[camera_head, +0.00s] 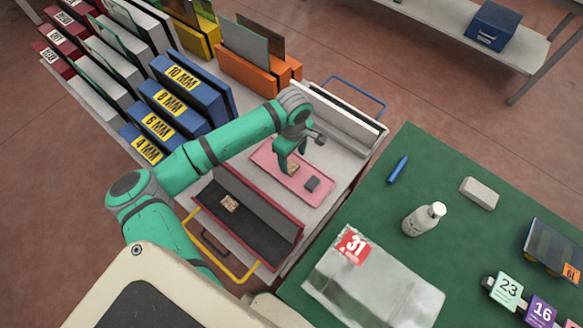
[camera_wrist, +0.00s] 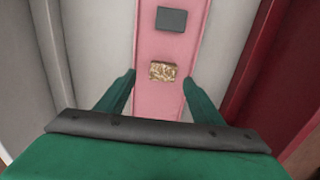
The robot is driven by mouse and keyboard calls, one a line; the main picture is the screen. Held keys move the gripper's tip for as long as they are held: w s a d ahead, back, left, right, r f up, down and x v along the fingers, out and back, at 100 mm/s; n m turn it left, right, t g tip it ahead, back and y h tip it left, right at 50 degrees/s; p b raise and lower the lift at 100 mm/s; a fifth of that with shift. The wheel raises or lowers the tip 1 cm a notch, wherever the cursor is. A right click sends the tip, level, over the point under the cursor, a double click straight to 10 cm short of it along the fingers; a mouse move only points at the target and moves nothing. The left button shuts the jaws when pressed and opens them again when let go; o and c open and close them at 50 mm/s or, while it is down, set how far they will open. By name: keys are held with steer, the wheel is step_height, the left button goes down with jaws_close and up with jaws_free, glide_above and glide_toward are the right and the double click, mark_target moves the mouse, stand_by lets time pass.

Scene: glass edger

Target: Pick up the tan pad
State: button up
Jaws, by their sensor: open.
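The tan pad (camera_wrist: 164,71) is a small speckled tan block lying on a pink tray (camera_wrist: 146,44). In the wrist view it is centred just ahead of my gripper (camera_wrist: 162,90), whose green fingers are open on either side, with nothing between them touching it. In the head view the tan pad (camera_head: 292,169) is partly hidden by my gripper (camera_head: 288,165), which hangs above the tray (camera_head: 265,155). A dark grey pad (camera_head: 312,184) lies on the same tray; it also shows in the wrist view (camera_wrist: 172,19).
A red-edged, dark-lined open box (camera_head: 265,235) holding another tan piece (camera_head: 230,203) stands near the tray. A white rack (camera_head: 345,115) with a blue handle stands behind it. Blue labelled holders (camera_head: 185,95) are at left. A green table (camera_head: 450,150) is at right.

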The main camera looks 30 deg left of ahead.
mark_target(291, 167)
steer(key=f, duration=0.3)
steer(key=shift+s+f, duration=0.35)
steer(key=shift+s, duration=0.05)
steer(key=shift+w+a+f, duration=0.1)
steer(key=shift+f, duration=0.45)
